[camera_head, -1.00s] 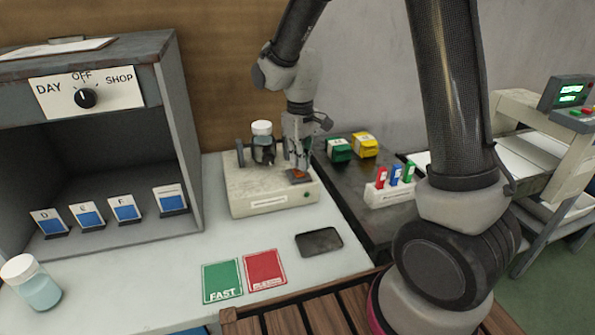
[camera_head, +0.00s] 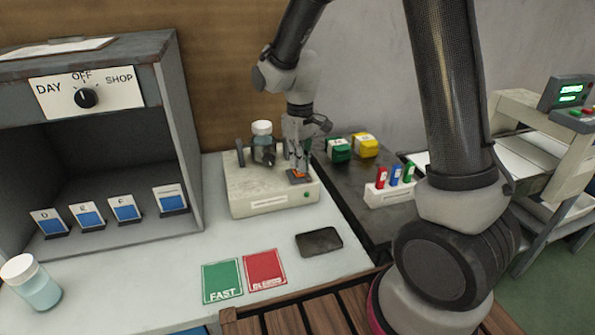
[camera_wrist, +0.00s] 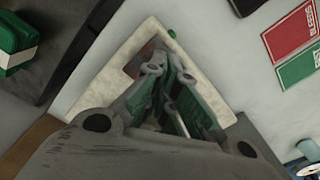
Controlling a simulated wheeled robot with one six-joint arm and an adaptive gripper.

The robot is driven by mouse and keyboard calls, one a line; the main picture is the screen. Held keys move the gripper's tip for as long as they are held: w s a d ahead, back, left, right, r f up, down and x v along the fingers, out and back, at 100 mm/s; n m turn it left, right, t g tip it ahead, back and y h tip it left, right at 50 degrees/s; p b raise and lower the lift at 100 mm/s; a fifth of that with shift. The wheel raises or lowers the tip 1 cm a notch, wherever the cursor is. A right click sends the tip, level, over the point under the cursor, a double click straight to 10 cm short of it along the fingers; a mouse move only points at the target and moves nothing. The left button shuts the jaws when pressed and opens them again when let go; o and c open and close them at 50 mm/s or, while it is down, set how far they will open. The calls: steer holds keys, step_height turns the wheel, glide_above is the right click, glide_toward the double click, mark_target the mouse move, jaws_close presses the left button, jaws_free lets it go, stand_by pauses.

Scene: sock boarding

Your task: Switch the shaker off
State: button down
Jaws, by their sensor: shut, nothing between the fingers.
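The shaker (camera_head: 262,200) is a cream box on the white bench. A white-capped bottle (camera_head: 263,142) stands upright in its holder on top. An orange-lit rocker switch (camera_head: 298,175) sits at the top right of the shaker, and a green light (camera_head: 306,194) shows on its front face. My gripper (camera_head: 297,169) is shut and empty, pointing down with its tips at the switch; I cannot tell if they touch. In the wrist view my gripper (camera_wrist: 157,58) covers much of the shaker (camera_wrist: 105,72), and the green light (camera_wrist: 172,34) shows beyond the tips.
A dark phone-like slab (camera_head: 319,242) and green FAST (camera_head: 222,281) and red (camera_head: 265,270) cards lie in front. A grey cabinet (camera_head: 188,130) with a dial (camera_head: 85,98) stands left.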

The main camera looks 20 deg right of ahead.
mark_target(301, 173)
steer(key=shift+f, duration=0.9)
stand_by(0.3)
steer(key=shift+r, duration=3.55)
steer(key=shift+s+d, duration=0.1)
steer(key=shift+s, duration=0.1)
steer(key=s+d+r+m+t, duration=0.2)
steer(key=s+d+r, duration=0.4)
steer(key=s, duration=0.5)
steer(key=s+d+r+m+t, duration=0.2)
steer(key=s+d+r+m, duration=0.2)
steer(key=s+d+r, duration=0.3)
steer(key=s+d, duration=0.1)
steer(key=s, duration=0.3)
steer(key=shift+s+d, duration=0.15)
steer(key=shift+d, duration=0.15)
